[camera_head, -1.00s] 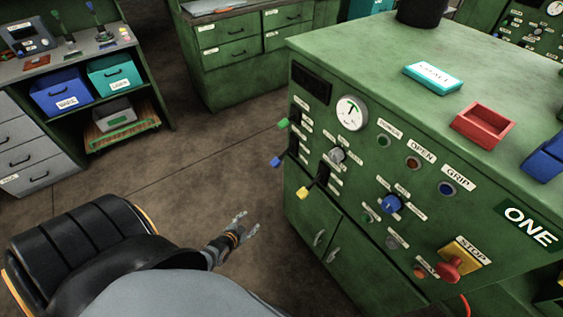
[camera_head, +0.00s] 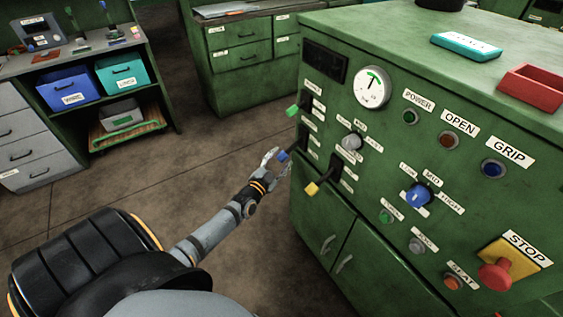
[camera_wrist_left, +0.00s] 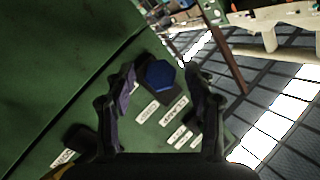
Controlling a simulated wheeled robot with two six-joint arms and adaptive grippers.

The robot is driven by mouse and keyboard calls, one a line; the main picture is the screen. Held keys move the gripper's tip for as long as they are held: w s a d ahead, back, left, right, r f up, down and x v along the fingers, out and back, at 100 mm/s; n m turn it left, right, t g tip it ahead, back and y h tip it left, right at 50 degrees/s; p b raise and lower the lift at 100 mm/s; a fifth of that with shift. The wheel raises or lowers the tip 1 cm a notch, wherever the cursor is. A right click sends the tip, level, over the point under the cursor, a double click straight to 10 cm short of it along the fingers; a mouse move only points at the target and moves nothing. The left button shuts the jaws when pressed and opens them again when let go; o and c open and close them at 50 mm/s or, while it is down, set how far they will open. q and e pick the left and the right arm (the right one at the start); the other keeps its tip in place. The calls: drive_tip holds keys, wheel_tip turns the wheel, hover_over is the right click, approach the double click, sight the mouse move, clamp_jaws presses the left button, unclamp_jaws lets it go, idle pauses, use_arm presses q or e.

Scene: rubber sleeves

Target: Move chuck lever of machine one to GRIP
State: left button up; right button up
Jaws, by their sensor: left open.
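The green machine one (camera_head: 345,240) has three levers on its left front part: a green-tipped lever (camera_head: 292,111), a blue-tipped lever (camera_head: 283,155) and a yellow-tipped lever (camera_head: 312,188). My left gripper (camera_head: 275,159) is open at the blue-tipped lever. In the left wrist view the blue knob (camera_wrist_left: 160,75) sits between the spread fingers (camera_wrist_left: 161,90), with visible gaps on both sides. My right gripper is out of view.
The panel also carries a gauge (camera_head: 372,87), a GRIP lamp (camera_head: 494,170), an OPEN lamp (camera_head: 449,140), a blue selector knob (camera_head: 417,195) and a red STOP button (camera_head: 495,274). A red tray (camera_head: 533,88) stands on top. The floor left of the machine is clear.

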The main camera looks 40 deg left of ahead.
use_arm(q)
drive_tip(key=shift+w, duration=0.65)
clamp_jaws()
